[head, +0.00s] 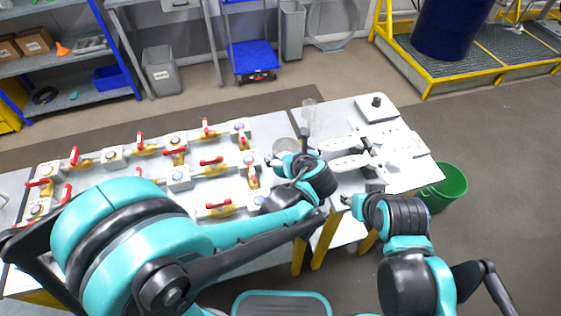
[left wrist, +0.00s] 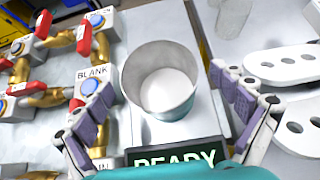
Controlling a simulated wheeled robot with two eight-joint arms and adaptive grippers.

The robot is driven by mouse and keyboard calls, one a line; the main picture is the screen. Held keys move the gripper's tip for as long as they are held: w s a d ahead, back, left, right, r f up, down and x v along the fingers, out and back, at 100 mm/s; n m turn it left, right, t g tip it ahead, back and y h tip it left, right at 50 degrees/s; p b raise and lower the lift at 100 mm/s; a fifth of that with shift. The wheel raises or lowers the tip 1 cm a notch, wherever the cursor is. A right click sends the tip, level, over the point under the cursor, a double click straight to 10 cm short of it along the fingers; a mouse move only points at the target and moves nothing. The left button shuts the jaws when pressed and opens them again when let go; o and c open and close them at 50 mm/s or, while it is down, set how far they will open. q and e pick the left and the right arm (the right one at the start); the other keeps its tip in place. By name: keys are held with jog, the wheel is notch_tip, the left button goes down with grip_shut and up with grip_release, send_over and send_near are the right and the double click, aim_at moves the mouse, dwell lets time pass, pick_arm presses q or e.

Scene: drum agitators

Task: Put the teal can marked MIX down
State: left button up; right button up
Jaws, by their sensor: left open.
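The can (left wrist: 160,80) stands upright and open-topped between the spread fingers of my left gripper (left wrist: 162,118). Its inside is grey-white, a strip of teal shows low on its outer wall, and no MIX mark is visible. It appears to stand on a pale plate with a dark display reading READY (left wrist: 178,158). The purple finger pads are on both sides of the can, with gaps showing. In the head view the can (head: 284,145) is partly hidden by my left gripper (head: 284,161). My right gripper (head: 358,197) is near the table's front edge; its finger opening is unclear.
Brass valves with red handles (head: 175,152) fill the table left of the can. A clear vessel (head: 309,112) stands behind it. White holed racks (head: 350,162) lie to the right, with a white device (head: 376,106) behind. A green bin (head: 446,184) is beyond the right edge.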

aim_at(283, 146)
pick_arm(q)
jog(key=b+x, duration=0.2)
jog(key=x, duration=0.3)
jog(key=shift+w+a+f, duration=0.1)
jog(key=shift+w+f, duration=0.1)
jog(key=shift+w, duration=0.1)
jog(key=shift+s+r, duration=0.1)
jog(key=shift+c, duration=0.5)
jog(key=c, duration=1.5)
jog(key=shift+c, duration=0.2)
jog(key=shift+r, duration=0.1)
